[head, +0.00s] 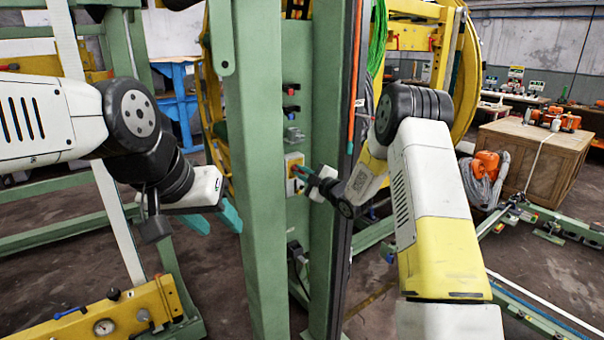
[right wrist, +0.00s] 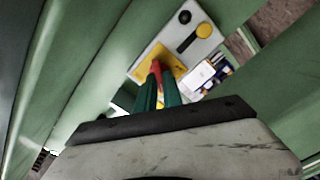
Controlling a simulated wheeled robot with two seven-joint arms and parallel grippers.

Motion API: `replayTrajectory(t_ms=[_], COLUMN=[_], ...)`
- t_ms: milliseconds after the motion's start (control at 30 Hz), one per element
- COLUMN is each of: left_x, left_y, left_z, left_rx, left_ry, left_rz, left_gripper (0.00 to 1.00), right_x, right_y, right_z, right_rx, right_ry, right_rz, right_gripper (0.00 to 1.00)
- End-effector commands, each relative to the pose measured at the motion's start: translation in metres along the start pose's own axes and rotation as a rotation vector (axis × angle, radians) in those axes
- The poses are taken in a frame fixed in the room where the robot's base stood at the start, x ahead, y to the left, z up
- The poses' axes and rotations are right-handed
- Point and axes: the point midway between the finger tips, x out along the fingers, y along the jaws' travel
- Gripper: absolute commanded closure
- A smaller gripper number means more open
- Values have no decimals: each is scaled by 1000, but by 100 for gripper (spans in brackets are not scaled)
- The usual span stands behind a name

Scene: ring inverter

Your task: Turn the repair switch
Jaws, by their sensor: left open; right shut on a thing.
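The repair switch has a red handle (right wrist: 156,67) on a yellow plate (right wrist: 171,61) in the right wrist view. In the head view its yellow and white box (head: 293,175) is mounted on the green post. My right gripper (head: 304,172) is at the box from the right, shut on the red handle; its teal fingers (right wrist: 158,92) hide most of the handle in the right wrist view. The handle's exact angle is hard to tell. My left gripper (head: 214,217) is open and empty, left of the green post and apart from the switch.
The green post (head: 258,170) stands between my two grippers. Small red and black switches (head: 291,89) and a grey fitting (head: 293,135) sit above the box. Orange and black cables (head: 353,100) run down beside my right arm. A yellow beam with a gauge (head: 104,327) lies at lower left.

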Motion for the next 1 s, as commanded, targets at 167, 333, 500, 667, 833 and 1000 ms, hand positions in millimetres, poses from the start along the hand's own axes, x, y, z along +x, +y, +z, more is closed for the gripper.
replayTrajectory(t_ms=[167, 333, 500, 667, 833, 1000], left_x=[0, 0, 0, 0, 0, 0], left_y=[0, 0, 0, 0, 0, 0], left_z=[0, 0, 0, 0, 0, 0], left_rx=[0, 0, 0, 0, 0, 0], left_ry=[0, 0, 0, 0, 0, 0], left_rz=[0, 0, 0, 0, 0, 0], left_gripper=[55, 55, 55, 55, 55, 55], right_x=[0, 0, 0, 0, 0, 0], right_y=[-2, -3, -3, -4, -4, -4], right_z=[0, 0, 0, 1, 1, 1], right_rx=[-167, -317, -441, -527, -586, -613], right_ry=[0, 1, 1, 0, 0, 0], right_rz=[-2, -2, -2, -2, -2, -2], right_gripper=[100, 100, 100, 100, 100, 100])
